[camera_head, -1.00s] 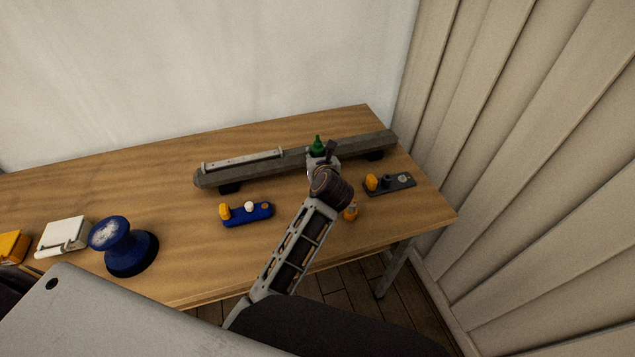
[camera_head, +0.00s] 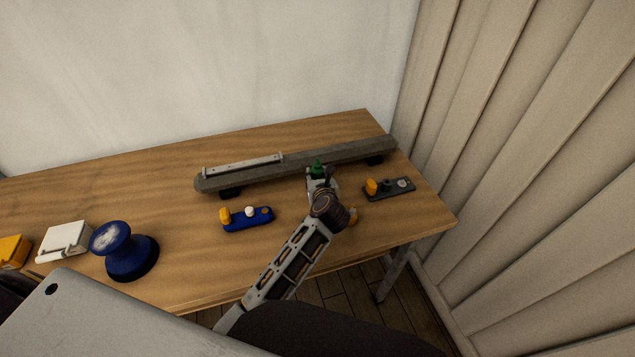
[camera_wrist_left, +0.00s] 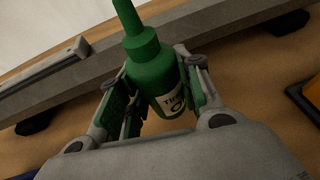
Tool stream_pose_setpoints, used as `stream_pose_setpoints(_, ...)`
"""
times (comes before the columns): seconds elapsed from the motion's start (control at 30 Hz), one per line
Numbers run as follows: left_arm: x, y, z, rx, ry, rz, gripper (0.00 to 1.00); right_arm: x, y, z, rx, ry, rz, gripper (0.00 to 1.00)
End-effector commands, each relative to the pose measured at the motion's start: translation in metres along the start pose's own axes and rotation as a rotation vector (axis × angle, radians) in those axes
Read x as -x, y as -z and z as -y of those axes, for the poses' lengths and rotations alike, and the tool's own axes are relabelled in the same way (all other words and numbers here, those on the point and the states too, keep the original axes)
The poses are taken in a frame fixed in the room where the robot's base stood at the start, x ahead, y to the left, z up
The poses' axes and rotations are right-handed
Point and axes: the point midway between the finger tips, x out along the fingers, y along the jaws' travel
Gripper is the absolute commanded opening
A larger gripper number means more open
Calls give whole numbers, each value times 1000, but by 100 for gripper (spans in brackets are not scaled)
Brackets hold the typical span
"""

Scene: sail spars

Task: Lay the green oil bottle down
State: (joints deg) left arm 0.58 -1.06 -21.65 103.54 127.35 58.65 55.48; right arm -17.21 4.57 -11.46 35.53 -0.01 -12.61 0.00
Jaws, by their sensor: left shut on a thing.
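The green oil bottle (camera_wrist_left: 152,72) with a narrow nozzle and a pale label is between the fingers of my left gripper (camera_wrist_left: 155,95) in the left wrist view. The gripper is shut on it. In the head view the bottle's green top (camera_head: 317,166) shows just beyond my left gripper (camera_head: 318,178), in front of the long grey spar. The bottle looks roughly upright or slightly tilted. Its lower part is hidden in the head view, and I cannot tell whether it touches the table. My right gripper is not in view.
The grey spar (camera_head: 350,152) lies along the back of the wooden table (camera_head: 180,285) on dark supports.

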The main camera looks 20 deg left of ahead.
Motion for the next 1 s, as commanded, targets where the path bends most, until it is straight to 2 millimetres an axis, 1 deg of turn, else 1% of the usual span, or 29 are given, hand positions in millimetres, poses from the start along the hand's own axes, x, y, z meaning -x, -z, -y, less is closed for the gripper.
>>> stream_pose_setpoints(0.1,-5,12,0,-4,0,0,9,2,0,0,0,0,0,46)
stream_pose_setpoints(0.23,-9,21,0,-2,1,2,9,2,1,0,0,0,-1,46)
stream_pose_setpoints(0.73,-11,27,0,0,0,0,9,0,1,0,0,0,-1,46)
stream_pose_setpoints(0.77,-11,28,0,-1,0,0,36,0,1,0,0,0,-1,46)
stream_pose_setpoints(0.9,-11,27,0,-1,0,0,54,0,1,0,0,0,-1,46)
stream_pose_setpoints(0.93,-11,27,0,-1,0,0,56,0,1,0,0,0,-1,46)
stream_pose_setpoints(1.0,-11,27,0,-1,0,0,56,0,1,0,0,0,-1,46)
